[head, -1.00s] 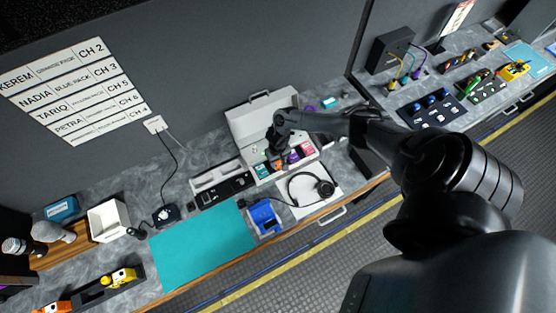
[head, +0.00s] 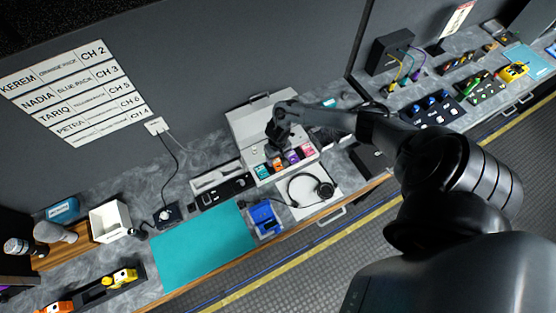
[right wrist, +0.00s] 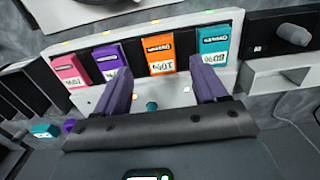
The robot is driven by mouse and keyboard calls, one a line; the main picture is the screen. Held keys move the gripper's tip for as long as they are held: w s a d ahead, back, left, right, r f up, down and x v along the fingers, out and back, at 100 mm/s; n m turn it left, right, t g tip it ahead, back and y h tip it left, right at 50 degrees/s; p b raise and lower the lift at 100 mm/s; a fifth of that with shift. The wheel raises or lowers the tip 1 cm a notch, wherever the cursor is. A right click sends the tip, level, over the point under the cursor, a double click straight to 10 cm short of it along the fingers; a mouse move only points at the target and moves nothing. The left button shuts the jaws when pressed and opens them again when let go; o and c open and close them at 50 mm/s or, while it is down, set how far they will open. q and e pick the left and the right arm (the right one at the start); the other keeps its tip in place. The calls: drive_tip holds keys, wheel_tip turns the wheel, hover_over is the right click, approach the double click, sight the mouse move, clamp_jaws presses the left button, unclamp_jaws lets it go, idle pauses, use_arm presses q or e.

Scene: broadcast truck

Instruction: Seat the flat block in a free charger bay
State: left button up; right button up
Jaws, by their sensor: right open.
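My right gripper (head: 276,142) is open and empty above the white charger case (head: 240,124). In the right wrist view its two purple fingers (right wrist: 164,76) are spread, and nothing is between them. A row of flat blocks stands in the charger: teal (head: 262,172), orange (head: 277,164), purple (head: 292,157) and pink (head: 307,150). In the right wrist view the order is pink (right wrist: 69,70), purple (right wrist: 108,62), orange (right wrist: 159,52) and teal (right wrist: 214,46). The orange block sits upright, beyond the fingertips and apart from them. I cannot make out a clearly empty bay. My left gripper is not in view.
A headset (head: 321,188) lies on a white pad in front of the charger. A blue bin (head: 265,218) and a clear teal mat (head: 200,247) are to the left. A loose teal item (head: 328,103) lies behind right. The case lid stands open behind the row.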

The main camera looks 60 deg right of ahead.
sight(278, 164)
wheel_tip(278, 164, up, 6)
drive_tip(key=shift+r+p, duration=0.2)
drive_tip(key=shift+p, duration=0.1)
drive_tip(key=shift+s+f, duration=0.1)
